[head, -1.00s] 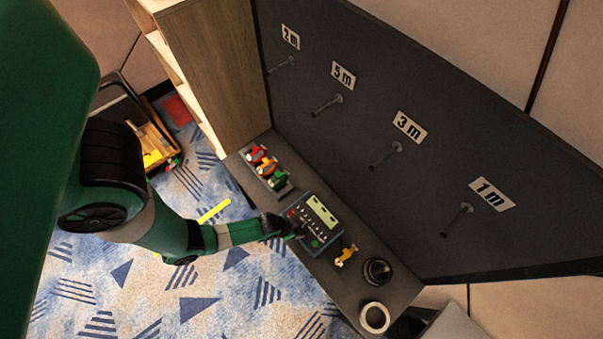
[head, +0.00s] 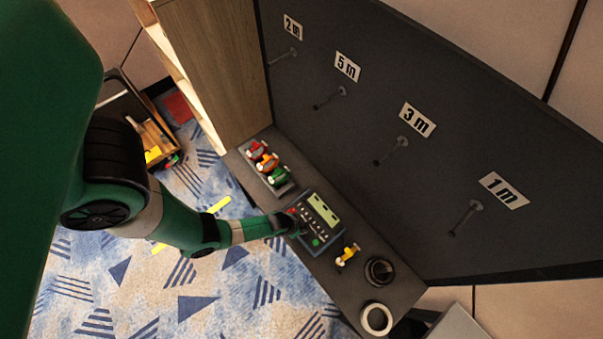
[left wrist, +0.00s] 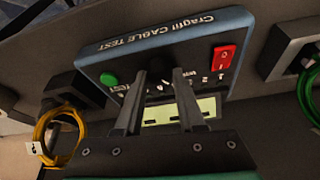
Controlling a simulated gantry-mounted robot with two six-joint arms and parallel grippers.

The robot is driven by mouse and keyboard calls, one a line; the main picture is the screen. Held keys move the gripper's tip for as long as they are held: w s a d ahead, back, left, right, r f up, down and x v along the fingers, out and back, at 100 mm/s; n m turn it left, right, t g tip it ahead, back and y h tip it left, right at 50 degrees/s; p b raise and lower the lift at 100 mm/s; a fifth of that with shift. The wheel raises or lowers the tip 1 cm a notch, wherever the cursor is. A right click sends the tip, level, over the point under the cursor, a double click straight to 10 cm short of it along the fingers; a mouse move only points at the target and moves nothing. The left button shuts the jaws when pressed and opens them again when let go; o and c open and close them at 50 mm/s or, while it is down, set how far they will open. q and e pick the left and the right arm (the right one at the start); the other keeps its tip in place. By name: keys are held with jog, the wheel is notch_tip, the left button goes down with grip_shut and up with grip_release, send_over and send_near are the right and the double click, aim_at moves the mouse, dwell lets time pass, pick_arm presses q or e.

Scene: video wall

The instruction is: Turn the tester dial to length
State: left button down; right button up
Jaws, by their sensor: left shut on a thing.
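The cable tester (head: 318,222) is a blue-grey box with a pale display, a green button and a red switch, on the dark shelf. It also shows in the left wrist view (left wrist: 205,30), its face lettered "CABLE TEST". My left gripper (head: 298,228) is at the tester's face, its fingers pointing at the middle of the panel. In the left wrist view the two fingers (left wrist: 157,85) are closed on a dark dial (left wrist: 158,66) between the green button and the red switch. The fingers hide most of the dial, and I cannot read its setting. My right gripper is not in view.
Labelled pegs (head: 392,150) jut from the dark wall.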

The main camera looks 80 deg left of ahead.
pick_arm(q)
jog(key=shift+m, duration=0.3)
jog(key=shift+a+f+m+t+h+b, duration=0.15)
jog(key=shift+m+t+h+b, duration=0.35)
jog(key=shift+m, duration=0.7)
jog(key=m+h, duration=0.1)
jog(key=m, duration=0.1)
jog(key=m+b, duration=0.1)
jog(key=m, duration=0.1)
jog(key=shift+a+m+g+h+b, duration=0.15)
jog(key=shift+m+g+h+b, duration=0.15)
jog(key=shift+h, duration=0.1)
jog(key=m, duration=0.1)
jog(key=m+h, duration=0.1)
jog(key=shift+r+m, duration=0.2)
jog(key=shift+m, duration=0.1)
jog(key=shift+a+f+m+g+h+p, duration=0.1)
jog(key=shift+m+g+h+p, duration=0.25)
jog(key=shift+m, duration=0.6)
jog(key=shift+m+g+h+p, duration=0.15)
jog(key=shift+m+g+p, duration=0.3)
jog(key=shift+m, duration=0.5)
jog(key=c, duration=0.5)
grip_release()
